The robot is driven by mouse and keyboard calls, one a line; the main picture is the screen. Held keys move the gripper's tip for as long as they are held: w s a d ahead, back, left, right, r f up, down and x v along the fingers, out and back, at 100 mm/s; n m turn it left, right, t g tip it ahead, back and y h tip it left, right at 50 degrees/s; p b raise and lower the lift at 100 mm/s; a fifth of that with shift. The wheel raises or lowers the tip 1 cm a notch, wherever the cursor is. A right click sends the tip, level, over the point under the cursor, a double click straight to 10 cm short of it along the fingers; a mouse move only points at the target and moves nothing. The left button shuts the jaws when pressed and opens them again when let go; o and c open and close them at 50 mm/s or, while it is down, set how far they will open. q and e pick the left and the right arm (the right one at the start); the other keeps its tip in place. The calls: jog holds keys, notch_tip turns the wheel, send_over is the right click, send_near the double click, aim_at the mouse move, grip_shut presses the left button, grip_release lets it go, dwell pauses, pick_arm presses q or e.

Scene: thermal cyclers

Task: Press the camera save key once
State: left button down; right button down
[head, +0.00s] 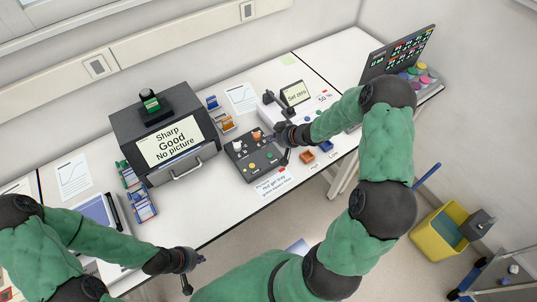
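A dark control panel (240,160) with several small coloured keys and knobs lies on the bench; the key labels are too small to read, so I cannot tell which is the camera save key. A black box-shaped instrument (125,126) stands left of it; its screen (170,142) reads "Sharp Good No picture". My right gripper (280,143) is at the panel's right edge and hides part of it; contact and finger opening are unclear. My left gripper (196,275) is empty, its fingers apart, in front of the bench's front edge, away from the panel.
A white device with a "Set zero" display (295,94) stands behind my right gripper. Small orange (307,156) and blue (326,146) trays lie right of the panel. Slide racks (142,205) stand beside the instrument. A label card (273,184) lies in front of the panel.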

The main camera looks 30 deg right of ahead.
aim_at(271, 156)
jog(key=shift+f, duration=0.1)
notch_tip(271, 156, down, 8)
jog(key=b, duration=0.8)
jog(key=shift+f, duration=0.3)
jog(key=shift+f, duration=0.15)
dwell(0.9)
jog(key=shift+f, duration=0.25)
jog(key=shift+f+b, duration=0.35)
dwell(0.7)
jog(key=shift+r, duration=0.1)
dwell(0.3)
jog(key=shift+r+p, duration=0.65)
jog(key=shift+p, duration=0.3)
jog(key=shift+r, duration=0.1)
